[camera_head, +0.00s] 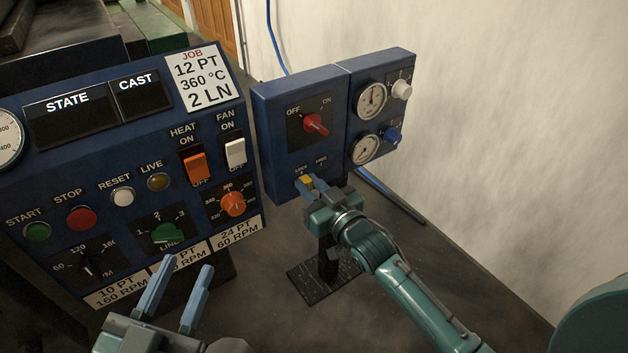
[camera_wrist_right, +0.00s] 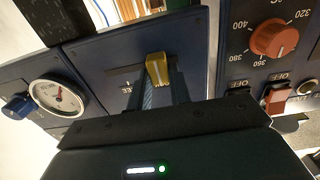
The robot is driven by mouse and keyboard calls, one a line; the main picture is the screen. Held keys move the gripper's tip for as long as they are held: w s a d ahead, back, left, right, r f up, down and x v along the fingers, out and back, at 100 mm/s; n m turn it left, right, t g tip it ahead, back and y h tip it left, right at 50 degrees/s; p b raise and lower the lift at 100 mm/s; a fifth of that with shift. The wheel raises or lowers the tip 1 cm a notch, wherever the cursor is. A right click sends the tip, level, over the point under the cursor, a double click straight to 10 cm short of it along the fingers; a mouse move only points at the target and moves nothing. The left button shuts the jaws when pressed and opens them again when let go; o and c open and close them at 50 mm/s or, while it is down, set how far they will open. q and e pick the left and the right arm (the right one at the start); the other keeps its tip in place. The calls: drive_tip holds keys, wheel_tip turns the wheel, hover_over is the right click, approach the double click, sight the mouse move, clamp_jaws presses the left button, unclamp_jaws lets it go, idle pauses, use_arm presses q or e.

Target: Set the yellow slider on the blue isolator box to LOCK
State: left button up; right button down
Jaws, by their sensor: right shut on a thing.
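The blue isolator box (camera_head: 275,125) stands at the right of the main panel. Its yellow slider (camera_head: 306,180) is low on the front, by the left of two small labels, which seems to read LOCK. In the right wrist view the yellow slider (camera_wrist_right: 158,68) sits between my fingers at the right end of a dark slot; a partly hidden label ending in "EE" lies to its left. My right gripper (camera_head: 309,186) is shut on the slider and hides part of the lower front. My left gripper (camera_head: 184,270) is open and empty before the main panel.
A red rotary switch (camera_head: 316,123) sits above the slider. A gauge box (camera_head: 354,100) with white and blue knobs adjoins on the right. The main panel with a red-orange dial (camera_head: 233,203) and several buttons is at left. A pale wall (camera_head: 510,110) bounds the right.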

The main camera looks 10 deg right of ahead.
drive_tip(key=shift+s+a, duration=0.1)
drive_tip(key=shift+a, duration=0.2)
drive_tip(key=c, duration=1.3)
unclamp_jaws()
drive_tip(key=shift+d, duration=0.1)
drive_tip(key=shift+s+d, duration=0.15)
drive_tip(key=shift+s, duration=0.2)
use_arm(q)
drive_tip(key=p, duration=0.4)
drive_tip(key=shift+s+a+f+m+g+y, duration=0.1)
drive_tip(key=shift+s+a+m+g+y, duration=0.1)
drive_tip(key=shift+a+m+g+y, duration=0.15)
use_arm(e)
drive_tip(key=v, duration=1.2)
drive_tip(key=shift+s, duration=0.2)
